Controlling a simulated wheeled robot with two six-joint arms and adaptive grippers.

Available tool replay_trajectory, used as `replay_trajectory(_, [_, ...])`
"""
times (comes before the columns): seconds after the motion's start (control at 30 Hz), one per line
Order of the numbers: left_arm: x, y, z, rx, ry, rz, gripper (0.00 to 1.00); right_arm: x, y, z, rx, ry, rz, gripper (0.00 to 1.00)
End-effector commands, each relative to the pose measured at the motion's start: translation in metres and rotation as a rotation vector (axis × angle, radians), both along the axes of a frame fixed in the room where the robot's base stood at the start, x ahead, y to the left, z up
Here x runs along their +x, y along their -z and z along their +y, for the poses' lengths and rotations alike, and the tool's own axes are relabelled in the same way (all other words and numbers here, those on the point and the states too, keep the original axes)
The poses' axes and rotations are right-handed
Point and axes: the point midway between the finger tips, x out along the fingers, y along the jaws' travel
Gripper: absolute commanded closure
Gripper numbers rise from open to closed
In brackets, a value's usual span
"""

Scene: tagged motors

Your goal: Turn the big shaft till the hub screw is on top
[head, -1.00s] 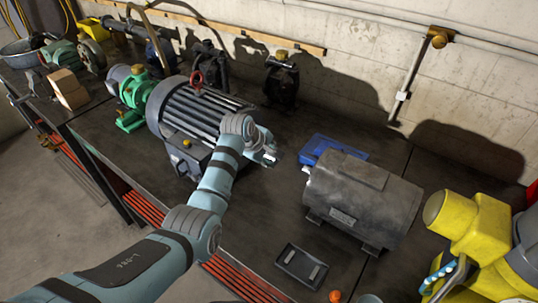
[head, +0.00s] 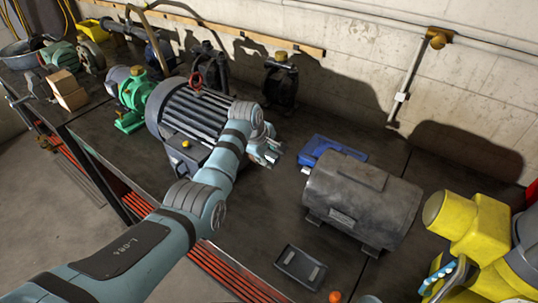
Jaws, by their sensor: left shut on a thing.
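A large blue-grey finned motor (head: 190,115) stands on the dark bench, left of the middle. My left gripper (head: 274,153) is at the right-hand end of this motor, shut, with its fingers around what looks like the big shaft. My wrist and forearm cover that end, so the shaft and the hub screw cannot be made out. My right gripper is not in view.
A yellow machine (head: 475,230) is at far right, a green pump (head: 130,95) at left.

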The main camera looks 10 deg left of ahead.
Motion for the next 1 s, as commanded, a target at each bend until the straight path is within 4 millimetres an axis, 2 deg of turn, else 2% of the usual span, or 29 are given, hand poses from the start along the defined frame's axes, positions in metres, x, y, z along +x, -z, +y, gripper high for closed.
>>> replay_trajectory(0.03, [0.000, 0.000, 0.000, -0.001, 0.000, 0.000, 0.68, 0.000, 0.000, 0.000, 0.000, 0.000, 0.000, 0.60])
replay_trajectory(0.17, [0.000, 0.000, 0.000, -0.001, 0.000, 0.000, 0.49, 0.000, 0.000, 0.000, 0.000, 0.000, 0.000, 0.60])
replay_trajectory(0.43, [0.000, 0.000, 0.000, 0.000, 0.000, -0.001, 0.49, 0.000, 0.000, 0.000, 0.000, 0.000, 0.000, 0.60])
replay_trajectory(0.57, [-0.003, -0.008, 0.001, -0.001, 0.000, -0.002, 0.49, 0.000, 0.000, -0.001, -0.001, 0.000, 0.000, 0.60])
replay_trajectory(0.67, [-0.009, -0.025, 0.004, -0.001, 0.000, -0.006, 0.49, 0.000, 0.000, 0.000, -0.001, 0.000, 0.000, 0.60])
replay_trajectory(0.9, [-0.036, -0.086, 0.015, 0.000, -0.001, -0.005, 0.49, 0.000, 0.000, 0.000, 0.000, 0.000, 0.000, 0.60])
replay_trajectory(1.0, [-0.043, -0.101, 0.018, 0.000, 0.000, -0.003, 0.49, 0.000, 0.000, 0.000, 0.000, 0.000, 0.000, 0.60])
